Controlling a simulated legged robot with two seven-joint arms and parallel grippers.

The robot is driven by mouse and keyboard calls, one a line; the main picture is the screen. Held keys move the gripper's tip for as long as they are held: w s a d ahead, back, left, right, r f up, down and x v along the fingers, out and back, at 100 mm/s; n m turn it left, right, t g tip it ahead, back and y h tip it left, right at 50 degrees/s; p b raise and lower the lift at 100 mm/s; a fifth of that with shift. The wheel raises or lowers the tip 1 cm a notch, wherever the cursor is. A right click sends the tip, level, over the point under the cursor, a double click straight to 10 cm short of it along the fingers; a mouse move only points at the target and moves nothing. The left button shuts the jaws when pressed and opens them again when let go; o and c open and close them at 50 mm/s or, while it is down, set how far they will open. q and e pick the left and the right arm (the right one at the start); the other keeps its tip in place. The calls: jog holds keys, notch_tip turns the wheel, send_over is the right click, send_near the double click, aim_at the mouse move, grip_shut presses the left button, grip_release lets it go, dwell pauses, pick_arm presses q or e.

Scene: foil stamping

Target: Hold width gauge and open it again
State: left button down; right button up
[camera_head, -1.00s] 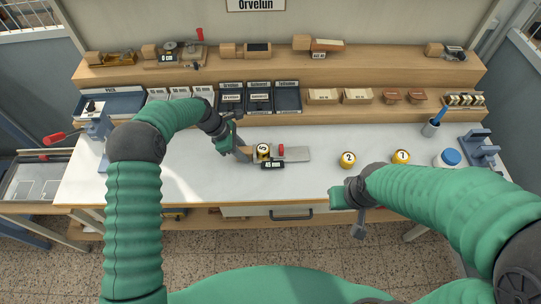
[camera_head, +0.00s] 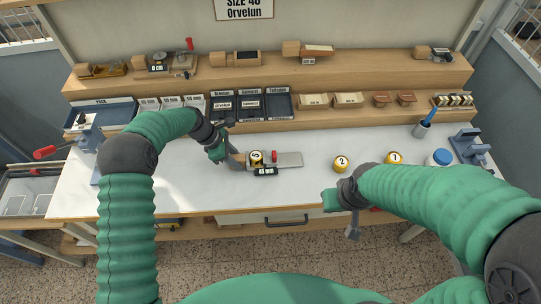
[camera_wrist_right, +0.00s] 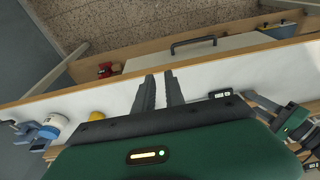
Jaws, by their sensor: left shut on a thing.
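The width gauge (camera_head: 289,160) is a flat grey metal bar with a red knob (camera_head: 273,155) and a small black readout (camera_head: 265,171). It lies on the white worktop left of centre. A yellow numbered ball (camera_head: 256,157) sits at its left part; I cannot tell whether the jaws touch it. My left gripper (camera_head: 238,160) is shut on the gauge's left end, its fingers partly hidden. My right gripper (camera_wrist_right: 160,92) has its two dark fingers apart with nothing between them, above the bench's front. The readout also shows in the right wrist view (camera_wrist_right: 220,93).
Yellow balls marked 2 (camera_head: 341,163) and 1 (camera_head: 394,158) stand on the worktop (camera_head: 310,188) near my right arm. A blue-lidded jar (camera_head: 440,157), a cup with a blue pen (camera_head: 421,130) and a blue-grey stand (camera_head: 470,146) are at right. Trays (camera_head: 250,104) and shelves line the back.

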jog(key=shift+o, duration=0.6)
jog(key=w+a+r, duration=0.1)
jog(key=w+a, duration=0.2)
jog(key=w, duration=0.5)
jog(key=w+a+g, duration=0.1)
jog(key=w+a, duration=0.2)
jog(key=w, duration=0.6)
jog(key=shift+a+r, duration=0.2)
jog(key=shift+r, duration=0.2)
jog(key=g, duration=0.2)
send_over(274, 153)
notch_tip(274, 153, down, 13)
jog(key=shift+s+r, duration=0.1)
jog(key=shift+r, duration=0.1)
jog(key=shift+c, duration=0.2)
grip_shut()
jog(key=shift+d, duration=0.1)
